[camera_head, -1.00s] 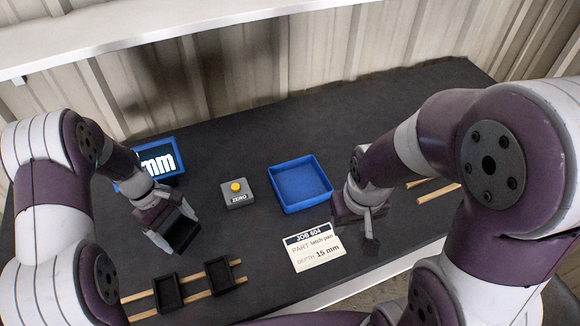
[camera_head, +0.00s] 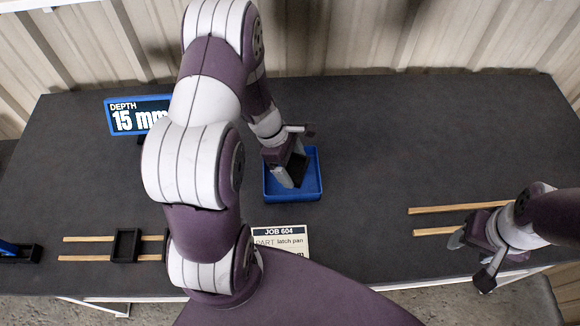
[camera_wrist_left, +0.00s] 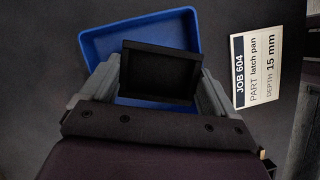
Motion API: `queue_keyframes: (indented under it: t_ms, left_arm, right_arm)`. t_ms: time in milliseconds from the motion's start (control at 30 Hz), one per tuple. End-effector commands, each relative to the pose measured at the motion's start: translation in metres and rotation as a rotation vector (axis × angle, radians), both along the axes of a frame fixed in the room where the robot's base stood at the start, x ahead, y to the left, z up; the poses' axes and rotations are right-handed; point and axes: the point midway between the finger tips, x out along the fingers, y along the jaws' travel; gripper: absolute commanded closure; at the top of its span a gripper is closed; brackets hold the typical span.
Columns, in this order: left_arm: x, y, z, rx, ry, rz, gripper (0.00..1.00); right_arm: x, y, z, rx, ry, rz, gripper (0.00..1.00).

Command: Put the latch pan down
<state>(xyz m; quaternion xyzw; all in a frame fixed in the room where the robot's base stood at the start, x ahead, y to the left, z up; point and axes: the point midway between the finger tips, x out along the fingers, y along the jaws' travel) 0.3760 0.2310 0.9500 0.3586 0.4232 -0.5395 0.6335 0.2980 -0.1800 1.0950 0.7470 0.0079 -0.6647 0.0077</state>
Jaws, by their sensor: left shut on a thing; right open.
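My left gripper (camera_head: 288,168) is shut on the latch pan (camera_head: 298,170), a small black open box. The pan is above or inside the blue tray (camera_head: 317,187); I cannot tell whether it touches the floor. In the left wrist view the pan (camera_wrist_left: 160,74) sits between the two fingers, its open side facing the camera, with the blue tray (camera_wrist_left: 98,46) behind it. The job card (camera_head: 280,237) reads "latch pan" and "15 mm" in the left wrist view (camera_wrist_left: 267,68). My right gripper (camera_head: 474,258) is open and empty at the lower right.
The display (camera_head: 122,117) reads DEPTH 15 mm. A black item with a blue part (camera_head: 20,252) lies far left. More rails (camera_head: 450,209) lie near my right gripper.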

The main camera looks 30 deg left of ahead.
Motion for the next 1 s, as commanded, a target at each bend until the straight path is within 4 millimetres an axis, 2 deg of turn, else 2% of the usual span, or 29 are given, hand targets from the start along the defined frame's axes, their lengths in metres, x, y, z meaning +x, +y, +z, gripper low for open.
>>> queue_keyframes:
  t_ms: [133,300,400,733,767,800,1000]
  left_arm:
    - [0.010,0.013,-0.010,-0.001,-0.001,-0.001,0.56]
    - [0.010,0.013,-0.040,-0.002,0.002,-0.001,0.56]
    - [0.010,0.013,-0.050,-0.001,0.000,-0.002,0.56]
    - [0.011,0.013,-0.055,-0.001,-0.002,-0.004,0.56]
    - [0.010,0.013,-0.054,-0.001,-0.001,-0.004,0.08]
    - [0.010,0.013,-0.053,-0.001,-0.001,-0.004,0.00]
    - [0.010,0.013,-0.053,-0.001,-0.001,-0.004,0.00]
  right_arm:
    - [0.000,0.000,0.004,0.000,0.000,0.000,0.45]
    - [0.000,0.000,0.007,0.000,0.000,0.000,0.45]
    - [0.000,0.000,0.007,0.000,0.000,0.000,0.45]
    - [0.000,0.000,0.003,0.000,0.000,0.000,0.45]
    - [0.000,0.000,0.003,0.000,0.000,0.000,0.45]
    - [0.000,0.000,0.004,0.000,0.000,0.000,0.45]
    - [0.000,0.000,0.005,0.000,0.000,0.000,0.45]
